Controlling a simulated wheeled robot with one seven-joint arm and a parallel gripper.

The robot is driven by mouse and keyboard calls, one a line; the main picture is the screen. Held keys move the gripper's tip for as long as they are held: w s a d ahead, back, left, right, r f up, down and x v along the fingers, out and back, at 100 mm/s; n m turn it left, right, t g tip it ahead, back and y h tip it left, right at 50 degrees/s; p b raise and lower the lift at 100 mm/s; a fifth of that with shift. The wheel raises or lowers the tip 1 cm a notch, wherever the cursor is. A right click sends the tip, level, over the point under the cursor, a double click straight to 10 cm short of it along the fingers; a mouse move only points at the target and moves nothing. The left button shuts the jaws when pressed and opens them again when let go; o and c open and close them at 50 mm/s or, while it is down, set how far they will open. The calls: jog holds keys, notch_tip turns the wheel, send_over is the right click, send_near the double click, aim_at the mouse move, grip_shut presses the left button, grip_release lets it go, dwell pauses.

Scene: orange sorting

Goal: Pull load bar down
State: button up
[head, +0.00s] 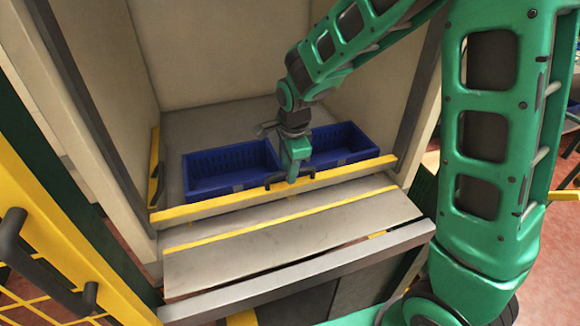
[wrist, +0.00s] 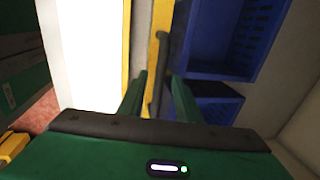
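The yellow load bar (head: 220,206) runs across the front of the compartment, in front of two blue crates. A black handle (head: 270,181) sits at its middle. My gripper (head: 292,180) points down at this handle in the head view and hides part of it. In the wrist view the load bar (wrist: 161,18) and the dark handle (wrist: 161,48) run between the two green fingers of my gripper (wrist: 160,80). The fingers are apart, one on each side of the handle, and look open. Whether either finger touches the handle cannot be told.
The left blue crate (head: 188,177) and the right blue crate (head: 362,143) stand just behind the bar. Compartment walls (head: 115,75) close both sides. A sloping grey ledge (head: 290,238) lies in front. A yellow mesh gate (head: 30,215) with black handles is at the left.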

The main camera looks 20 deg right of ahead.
jog(key=shift+r, duration=0.1)
notch_tip(320, 180, up, 10)
jog(key=s, duration=0.2)
jog(key=shift+r, duration=0.25)
jog(key=shift+d, duration=0.1)
dwell(0.3)
jog(key=s+d+r+n+g, duration=0.1)
jog(key=s+d+n, duration=0.2)
jog(key=s+d, duration=0.45)
jog(key=s+d+n, duration=0.2)
jog(key=s+d, duration=0.3)
jog(key=d, duration=0.5)
jog(key=s+d+f+n, duration=0.1)
jog(key=s+d+n, duration=0.2)
jog(key=s, duration=0.5)
jog(key=s+d+n+g, duration=0.1)
jog(key=s+d+n, duration=0.1)
jog(key=s, duration=0.6)
jog(key=shift+d+f+n, duration=0.35)
jog(key=shift+d+n, duration=0.05)
jog(key=shift+d, duration=0.35)
